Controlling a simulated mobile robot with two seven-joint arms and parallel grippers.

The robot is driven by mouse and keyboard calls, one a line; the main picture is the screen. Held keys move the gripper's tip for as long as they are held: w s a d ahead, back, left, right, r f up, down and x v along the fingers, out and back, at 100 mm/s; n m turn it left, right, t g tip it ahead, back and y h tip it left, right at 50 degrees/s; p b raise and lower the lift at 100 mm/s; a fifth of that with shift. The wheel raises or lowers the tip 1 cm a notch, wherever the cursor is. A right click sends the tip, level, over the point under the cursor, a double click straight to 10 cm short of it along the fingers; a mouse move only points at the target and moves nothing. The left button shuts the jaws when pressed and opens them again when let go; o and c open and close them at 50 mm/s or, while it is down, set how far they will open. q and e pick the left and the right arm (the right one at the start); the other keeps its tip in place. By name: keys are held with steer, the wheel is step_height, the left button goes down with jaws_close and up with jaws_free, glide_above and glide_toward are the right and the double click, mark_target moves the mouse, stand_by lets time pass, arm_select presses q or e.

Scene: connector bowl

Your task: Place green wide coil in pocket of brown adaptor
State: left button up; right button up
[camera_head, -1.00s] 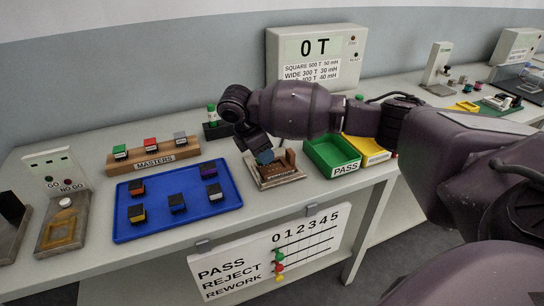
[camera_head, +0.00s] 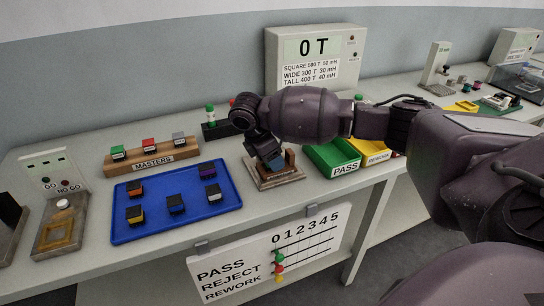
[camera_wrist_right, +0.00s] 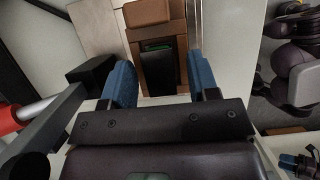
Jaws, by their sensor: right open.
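The brown adaptor (camera_head: 289,160) is a wooden fixture on a light base on the bench, partly hidden by my right gripper (camera_head: 276,164) in the head view. In the wrist view the brown adaptor (camera_wrist_right: 180,29) is straight ahead, and a dark block with a green strip, seemingly the green wide coil (camera_wrist_right: 160,70), is at its pocket. How deep it sits I cannot tell. My right gripper (camera_wrist_right: 163,82) is open, its blue fingers on either side of the block with gaps. My left gripper is not in view.
A blue tray (camera_head: 155,229) with several dark coils lies to the left, before the MASTERS block (camera_head: 152,163). A green PASS bin (camera_head: 332,157) and a yellow bin (camera_head: 368,157) stand close right of the adaptor. A display box (camera_head: 314,58) stands behind.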

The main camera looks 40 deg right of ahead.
steer(key=shift+r, duration=0.1)
steer(key=p+v, duration=0.2)
steer(key=v, duration=1)
stand_by(0.4)
